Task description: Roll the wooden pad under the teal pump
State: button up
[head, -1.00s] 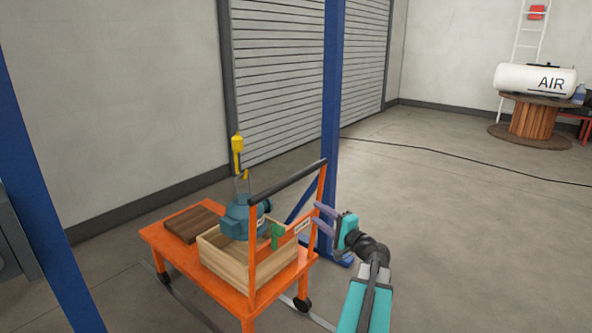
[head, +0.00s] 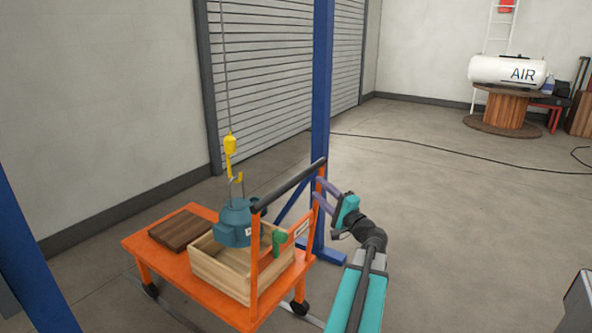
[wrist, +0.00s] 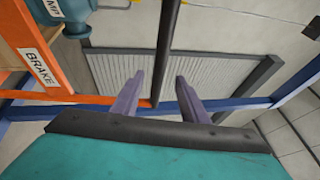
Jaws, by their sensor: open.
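The wooden pad is a dark brown slab (head: 181,230) lying on the left part of the orange cart (head: 205,288). The teal pump (head: 235,222) is at the pale wooden crate (head: 222,273) on the cart, below a yellow hook block (head: 230,146); I cannot tell whether it hangs or rests. The cart has a black push bar (head: 290,183) on orange uprights. My gripper (head: 318,189) is open, just right of the bar's far end. In the wrist view the bar (wrist: 167,45) shows between the open purple fingers (wrist: 160,76); contact cannot be told.
A green part (head: 279,240) and a BRAKE label (wrist: 39,67) are on the cart's handle side. A blue post (head: 321,90) stands just behind the cart, another (head: 35,280) at front left. The floor to the right is open, with a black cable (head: 440,151) across it.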

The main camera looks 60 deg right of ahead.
jog(key=shift+w+d, duration=0.1)
jog(key=shift+w, duration=0.1)
jog(key=p+x, duration=0.1)
jog(key=x, duration=1.2)
jog(key=shift+w+p, duration=0.15)
jog(key=shift+p, duration=0.15)
jog(key=shift+r, duration=0.15)
grip_shut()
